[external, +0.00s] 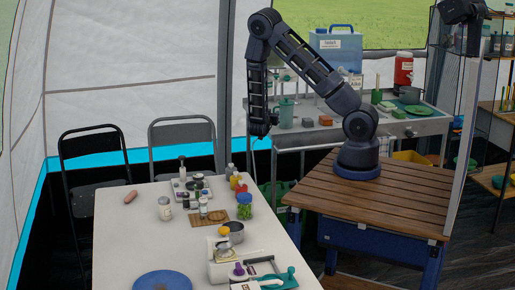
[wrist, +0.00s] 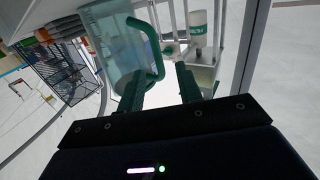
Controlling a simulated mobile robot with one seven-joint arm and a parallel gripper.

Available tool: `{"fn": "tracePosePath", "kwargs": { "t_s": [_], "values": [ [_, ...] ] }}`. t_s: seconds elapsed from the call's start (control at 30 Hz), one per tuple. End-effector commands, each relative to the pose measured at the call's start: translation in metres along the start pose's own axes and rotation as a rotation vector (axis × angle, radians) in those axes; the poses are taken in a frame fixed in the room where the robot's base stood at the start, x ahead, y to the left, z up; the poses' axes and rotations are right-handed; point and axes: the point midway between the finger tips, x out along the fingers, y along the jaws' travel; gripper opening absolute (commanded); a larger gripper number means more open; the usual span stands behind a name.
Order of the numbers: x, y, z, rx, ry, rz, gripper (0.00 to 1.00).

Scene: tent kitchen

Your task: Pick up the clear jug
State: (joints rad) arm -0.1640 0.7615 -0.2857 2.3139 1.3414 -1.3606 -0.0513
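The clear jug (external: 287,113) is a see-through, greenish vessel standing on the metal counter at the back in the external view. In the wrist view the jug (wrist: 112,45) fills the upper left, tilted in the picture, with its green handle (wrist: 159,52) towards the right. My gripper (external: 262,134) hangs just left of the jug. In the wrist view my gripper (wrist: 158,80) is open, fingers apart. The handle's lower end shows between the fingertips in the picture; I cannot tell whether it lies between them in depth. No grip on the jug shows.
A blue water container (external: 336,48), a red jar (external: 403,68) and small blocks stand on the metal counter (external: 425,125) near the jug. In front, a white table (external: 130,235) holds jars, a pot and a blue plate (external: 162,281). Two folding chairs stand behind it.

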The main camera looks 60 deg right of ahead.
Motion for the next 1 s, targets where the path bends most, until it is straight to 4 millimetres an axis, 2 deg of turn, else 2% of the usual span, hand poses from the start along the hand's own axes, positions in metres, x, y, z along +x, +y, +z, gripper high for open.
{"fn": "tracePosePath", "kwargs": {
  "t_s": [0.13, 0.37, 0.53, 0.57, 1.0],
  "values": [
    [0.0158, -0.0001, -0.0003, 0.001, 0.000, 0.001, 0.35],
    [0.0172, -0.0003, -0.0003, 0.001, 0.000, 0.000, 0.35],
    [0.0171, -0.0002, -0.0003, 0.001, 0.000, 0.000, 0.02],
    [0.0171, -0.0002, -0.0003, 0.001, 0.000, 0.000, 0.00],
    [0.0171, -0.0002, -0.0046, 0.002, 0.000, 0.000, 0.00]
  ]
}}
